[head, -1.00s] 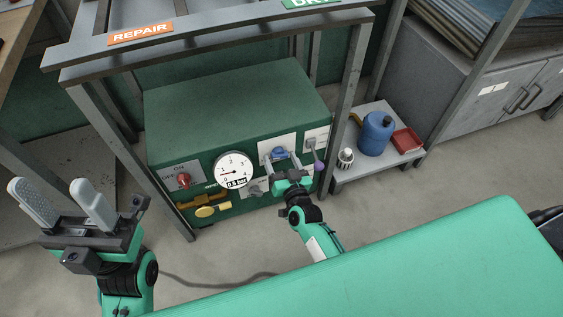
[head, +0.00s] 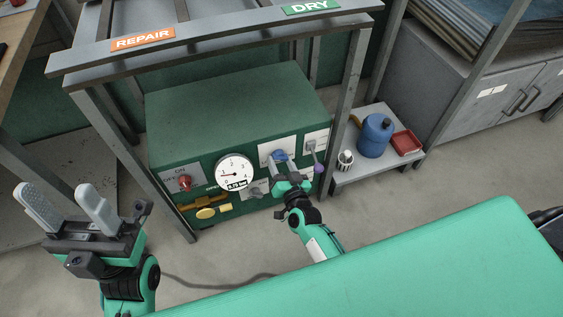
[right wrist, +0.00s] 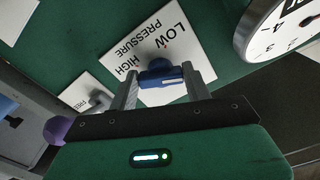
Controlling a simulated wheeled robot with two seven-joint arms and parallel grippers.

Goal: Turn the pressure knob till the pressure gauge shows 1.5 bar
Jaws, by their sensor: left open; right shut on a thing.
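The blue pressure knob (head: 279,156) sits on a white plate on the front of the green machine (head: 240,105). In the right wrist view the knob (right wrist: 162,80) is between my right fingers, below the printed words LOW, HIGH and PRESSURE. My right gripper (head: 280,163) is shut on it. The round white pressure gauge (head: 234,170) is left of the knob. Its small readout seems to say 0.75 bar, with the needle pointing left, near 1. Part of the gauge (right wrist: 283,28) shows in the right wrist view. My left gripper (head: 62,203) is open and empty at the lower left.
The front also has a red ON/OFF switch (head: 185,183), a yellow-handled valve (head: 206,212), a grey knob (head: 254,191) and a purple-tipped lever (head: 318,168). Rack posts flank the machine. A low shelf at right holds a blue can (head: 375,136) and red tray (head: 406,143).

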